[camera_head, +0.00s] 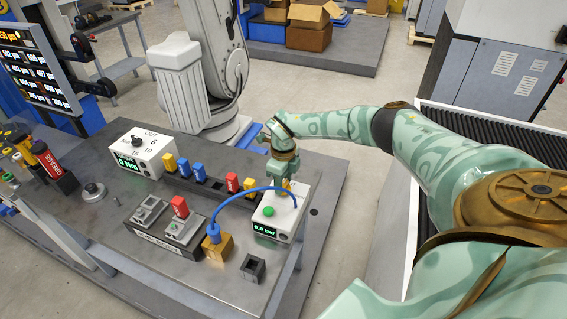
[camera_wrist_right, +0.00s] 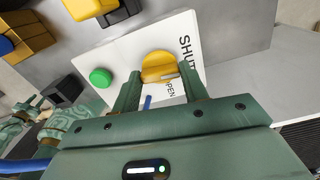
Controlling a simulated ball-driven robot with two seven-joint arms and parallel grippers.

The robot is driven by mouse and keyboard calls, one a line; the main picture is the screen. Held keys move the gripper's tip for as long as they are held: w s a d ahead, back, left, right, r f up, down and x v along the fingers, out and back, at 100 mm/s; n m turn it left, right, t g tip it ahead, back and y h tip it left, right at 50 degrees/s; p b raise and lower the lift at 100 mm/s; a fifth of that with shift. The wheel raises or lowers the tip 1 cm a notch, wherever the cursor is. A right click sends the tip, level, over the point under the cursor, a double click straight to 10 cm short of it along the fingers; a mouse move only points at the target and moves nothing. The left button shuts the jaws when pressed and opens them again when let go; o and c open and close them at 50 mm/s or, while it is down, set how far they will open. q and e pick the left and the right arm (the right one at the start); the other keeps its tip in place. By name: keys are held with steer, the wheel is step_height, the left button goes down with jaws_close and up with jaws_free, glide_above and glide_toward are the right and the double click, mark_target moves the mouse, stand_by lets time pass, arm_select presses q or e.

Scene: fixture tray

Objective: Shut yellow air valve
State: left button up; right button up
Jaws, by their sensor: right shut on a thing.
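The yellow air valve (camera_wrist_right: 158,64) is a round knob on a white box (camera_head: 291,222) at the right end of the bench. In the head view only a little yellow (camera_head: 287,184) shows below my right gripper (camera_head: 284,176). In the right wrist view the fingers of my right gripper (camera_wrist_right: 160,72) are shut on the knob, one on each side. The word SHUT is printed beside the knob, and OPEN, partly covered, near the fingers. My left gripper is not in view.
The box has a green button (camera_head: 268,211) and a lit green display (camera_head: 265,230). A blue hose (camera_head: 230,203) arches from a brass block (camera_head: 217,246) to the box. Coloured blocks, a grey fixture (camera_head: 165,230) and another white box (camera_head: 143,153) stand to the left.

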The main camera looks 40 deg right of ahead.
mark_target(284, 183)
steer(key=shift+r+n, duration=0.1)
steer(key=shift+n, duration=0.5)
steer(key=shift+w, duration=0.1)
steer(key=o, duration=1)
step_height(284, 183, up, 16)
steer(key=shift+r+p, duration=0.15)
steer(key=shift+p, duration=0.75)
